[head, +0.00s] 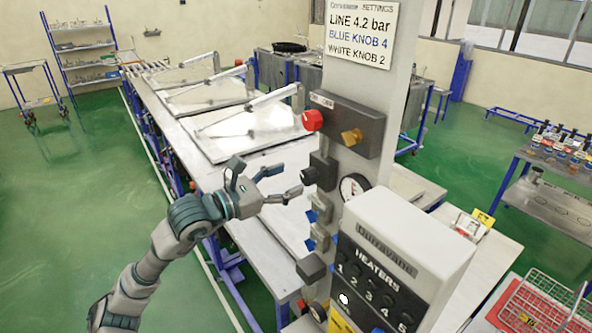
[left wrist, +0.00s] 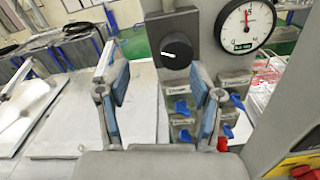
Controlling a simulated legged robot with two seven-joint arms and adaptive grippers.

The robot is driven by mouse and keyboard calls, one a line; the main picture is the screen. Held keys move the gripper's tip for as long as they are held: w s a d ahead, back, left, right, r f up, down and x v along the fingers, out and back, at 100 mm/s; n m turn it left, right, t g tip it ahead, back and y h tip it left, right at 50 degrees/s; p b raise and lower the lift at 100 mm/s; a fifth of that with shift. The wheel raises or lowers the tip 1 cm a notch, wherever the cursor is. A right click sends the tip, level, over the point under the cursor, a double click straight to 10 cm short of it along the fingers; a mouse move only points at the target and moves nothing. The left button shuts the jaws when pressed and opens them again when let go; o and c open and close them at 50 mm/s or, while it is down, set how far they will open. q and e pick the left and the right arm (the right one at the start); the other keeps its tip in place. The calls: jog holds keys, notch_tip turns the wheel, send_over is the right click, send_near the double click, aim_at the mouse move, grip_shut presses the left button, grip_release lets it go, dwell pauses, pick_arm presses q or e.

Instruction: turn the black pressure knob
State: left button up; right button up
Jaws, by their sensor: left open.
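The black pressure knob (head: 309,175) sticks out from a dark box on the grey column, left of a round white gauge (head: 352,187). In the left wrist view the knob (left wrist: 177,52) shows a white pointer mark on its left side, and the gauge (left wrist: 248,22) is at its upper right. My left gripper (head: 291,180) is open and empty, with its fingertips just left of the knob in the head view. In the left wrist view the two blue-padded fingers (left wrist: 161,92) are spread apart below the knob. My right gripper is not in view.
A red knob (head: 312,120) and an orange one (head: 351,137) sit above on the column. Blue-handled valves (left wrist: 181,107) are below the knob. A heater panel (head: 390,270) juts out at the front right. A long table with metal lids (head: 230,125) stands behind my left arm.

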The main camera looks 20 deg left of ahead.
aim_at(304, 177)
pick_arm(q)
jog(key=shift+x, duration=0.85)
jog(key=d, duration=0.4)
jog(key=shift+s+d+r, duration=0.1)
jog(key=shift+d+r, duration=0.1)
jog(key=shift+d, duration=0.1)
jog(key=c, duration=0.6)
jog(key=shift+a+f, duration=0.1)
jog(key=shift+a, duration=0.05)
jog(key=c, duration=0.3)
jog(key=shift+w+a+f, duration=0.1)
jog(key=shift+a, duration=0.4)
jog(key=shift+w+a+f, duration=0.15)
jog(key=shift+a, duration=0.3)
jog(key=shift+c, duration=1.2)
jog(key=shift+s+a+r, duration=0.1)
jog(key=shift+s+r, duration=0.1)
jog(key=shift+m+b, duration=0.7)
jog(key=shift+m, duration=0.1)
jog(key=shift+m+b, duration=0.6)
jog(key=shift+m, duration=0.2)
jog(key=shift+r, duration=0.1)
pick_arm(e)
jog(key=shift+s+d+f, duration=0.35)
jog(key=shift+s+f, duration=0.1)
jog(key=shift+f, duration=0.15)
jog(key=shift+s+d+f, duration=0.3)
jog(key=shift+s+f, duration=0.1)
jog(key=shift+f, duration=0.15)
